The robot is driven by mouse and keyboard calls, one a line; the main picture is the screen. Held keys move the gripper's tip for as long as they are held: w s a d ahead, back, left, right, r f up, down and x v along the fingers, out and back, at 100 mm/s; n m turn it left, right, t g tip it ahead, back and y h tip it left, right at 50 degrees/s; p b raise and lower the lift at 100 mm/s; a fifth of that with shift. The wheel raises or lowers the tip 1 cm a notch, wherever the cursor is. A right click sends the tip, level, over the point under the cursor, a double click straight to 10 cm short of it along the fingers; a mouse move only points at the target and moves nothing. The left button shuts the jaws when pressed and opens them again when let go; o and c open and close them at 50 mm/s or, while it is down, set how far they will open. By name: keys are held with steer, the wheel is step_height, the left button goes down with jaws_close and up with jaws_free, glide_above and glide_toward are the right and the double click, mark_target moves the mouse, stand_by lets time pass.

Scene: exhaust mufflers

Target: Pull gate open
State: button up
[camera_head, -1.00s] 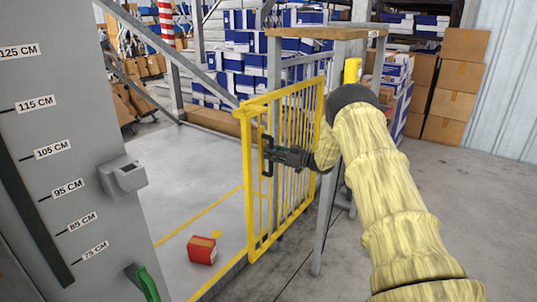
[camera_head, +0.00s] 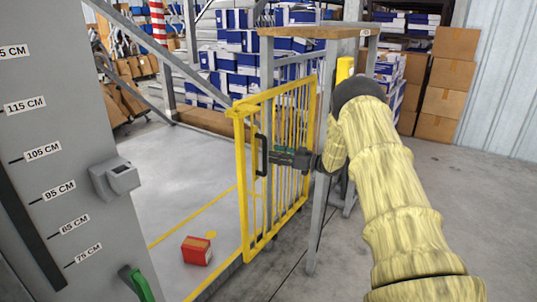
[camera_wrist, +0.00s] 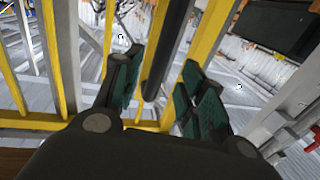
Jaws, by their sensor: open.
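The yellow barred gate (camera_head: 241,190) stands upright in the middle of the head view, beside the edge of the grey platform. A black handle (camera_head: 261,155) is on the gate's near left side. My gripper (camera_head: 280,156) is level with the handle and just right of it, in front of the bars. In the wrist view, my gripper (camera_wrist: 160,95) is open, with its dark green pads spread apart. The black handle bar (camera_wrist: 166,50) shows between the fingers, with a visible gap on each side. I cannot tell how deep the bar is between the pads.
A wood-topped metal stand (camera_head: 318,31) is right behind the gate, its leg close to my wrist. A red box (camera_head: 197,250) lies on the floor inside. A grey measuring panel (camera_head: 70,150) fills the left. Open floor lies at the lower right.

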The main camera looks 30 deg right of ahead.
steer(key=v, duration=0.6)
steer(key=shift+s+d, duration=0.1)
